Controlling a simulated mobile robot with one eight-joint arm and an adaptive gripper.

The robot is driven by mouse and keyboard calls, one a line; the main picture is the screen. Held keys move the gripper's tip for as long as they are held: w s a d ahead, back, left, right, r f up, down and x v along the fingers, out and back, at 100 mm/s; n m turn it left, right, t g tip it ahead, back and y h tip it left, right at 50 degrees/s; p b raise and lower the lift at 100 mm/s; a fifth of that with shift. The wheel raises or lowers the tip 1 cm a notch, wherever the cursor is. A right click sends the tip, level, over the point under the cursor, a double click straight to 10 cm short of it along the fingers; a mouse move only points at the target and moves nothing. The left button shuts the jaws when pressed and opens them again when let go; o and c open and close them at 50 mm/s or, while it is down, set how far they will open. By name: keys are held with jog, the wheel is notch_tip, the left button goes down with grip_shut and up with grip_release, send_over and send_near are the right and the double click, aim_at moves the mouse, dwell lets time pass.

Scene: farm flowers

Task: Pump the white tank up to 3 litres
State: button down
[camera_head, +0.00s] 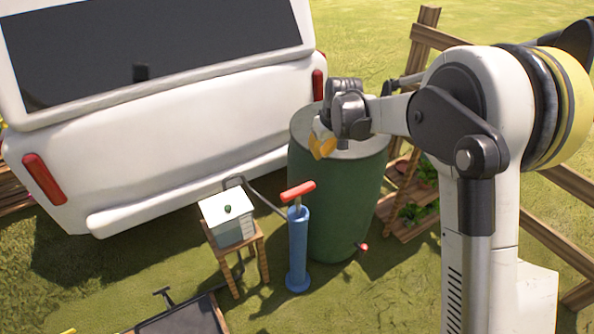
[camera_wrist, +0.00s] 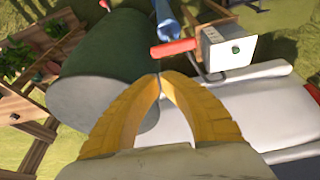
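The blue pump (camera_head: 298,250) stands upright on the grass, with its red T-handle (camera_head: 298,191) on top. A small white-topped box (camera_head: 229,222) with a green knob and marks on one side sits on a wooden stand. It looks like the white tank; I cannot read a level. A dark hose runs between box and pump. My gripper (camera_head: 322,145) is above the green barrel, up and right of the handle and apart from it. In the wrist view its yellow fingertips (camera_wrist: 160,76) meet with nothing between them. The red handle (camera_wrist: 172,47) shows beyond the tips, the box (camera_wrist: 228,48) to its right.
The green barrel (camera_head: 335,200) stands close behind the pump, with a small red-tipped tap low down. A white vehicle (camera_head: 190,150) fills the left back. A wooden fence and plant shelves (camera_head: 408,225) are at right. A dark tray (camera_head: 185,318) lies in front; grass right of it is open.

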jog(key=n+p, duration=0.1)
send_over(300, 186)
jog(key=s+d, duration=0.2)
jog(key=s, duration=0.1)
notch_tip(300, 186, down, 5)
jog(key=shift+w+f+g, duration=0.1)
jog(key=shift+f+g, duration=0.1)
jog(key=shift+g, duration=0.1)
jog(key=shift+f, duration=0.1)
jog(key=b+x, duration=0.1)
jog(key=x, duration=0.3)
jog(key=b+x, duration=0.2)
jog(key=x, duration=0.2)
jog(key=b+x, duration=0.1)
jog(key=x, duration=0.3)
jog(key=shift+s+d+f, duration=0.15)
jog(key=shift+s+f, duration=0.1)
jog(key=shift+f, duration=0.15)
jog(key=shift+f+b, duration=0.4)
jog(key=shift+f, duration=0.15)
